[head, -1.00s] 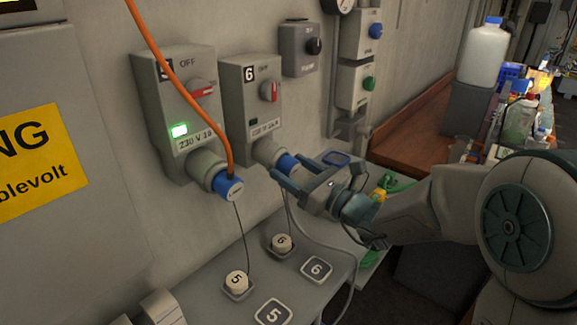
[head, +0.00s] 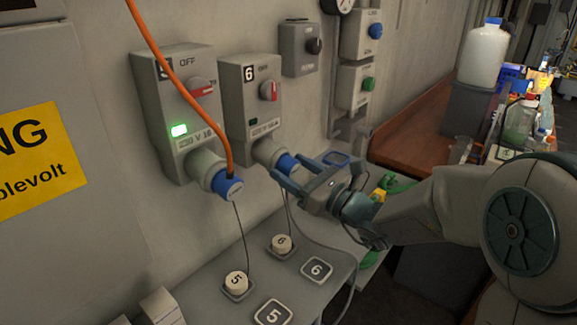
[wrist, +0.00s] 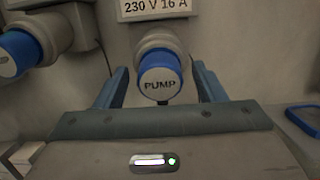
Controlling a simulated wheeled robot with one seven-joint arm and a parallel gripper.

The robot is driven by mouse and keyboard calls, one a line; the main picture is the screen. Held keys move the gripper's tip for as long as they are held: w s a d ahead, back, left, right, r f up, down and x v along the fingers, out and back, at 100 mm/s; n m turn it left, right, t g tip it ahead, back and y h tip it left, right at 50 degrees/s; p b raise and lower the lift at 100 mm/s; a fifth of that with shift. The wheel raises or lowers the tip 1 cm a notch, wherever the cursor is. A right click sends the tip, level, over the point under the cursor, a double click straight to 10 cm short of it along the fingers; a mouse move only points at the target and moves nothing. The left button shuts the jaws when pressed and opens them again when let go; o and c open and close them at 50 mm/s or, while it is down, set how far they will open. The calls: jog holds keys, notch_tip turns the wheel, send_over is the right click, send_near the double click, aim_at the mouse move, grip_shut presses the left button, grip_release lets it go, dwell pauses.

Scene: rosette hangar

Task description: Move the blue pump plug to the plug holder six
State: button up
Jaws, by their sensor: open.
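The blue pump plug (head: 287,163) sits in the socket of switch box six (head: 253,105) on the wall. In the wrist view its grey end face reads "PUMP" and its blue ring (wrist: 160,66) faces me. My gripper (head: 285,180) is open, with one finger on either side of the plug in the wrist view (wrist: 160,88); the fingers appear apart from it. Plug holder six is not plain to identify: a plate marked 6 (head: 317,269) and a round cap marked 6 (head: 281,243) are on the grey shelf below.
Switch box five (head: 180,110) at left has a lit green lamp and a blue plug (head: 228,187) with an orange cable. A cap marked 5 (head: 236,281) and a plate marked 5 (head: 273,312) are on the shelf. A brown bench (head: 415,125) stands at right.

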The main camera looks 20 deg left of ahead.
aim_at(295, 171)
dwell(0.5)
jog(key=c, duration=1.3)
jog(key=shift+d+f, duration=0.1)
jog(key=shift+d, duration=0.05)
jog(key=shift+s+d+b, duration=0.2)
jog(key=shift+d+b, duration=0.15)
jog(key=shift+d, duration=0.1)
jog(key=shift+b+v, duration=0.4)
jog(key=shift+v, duration=2)
jog(key=shift+s, duration=0.1)
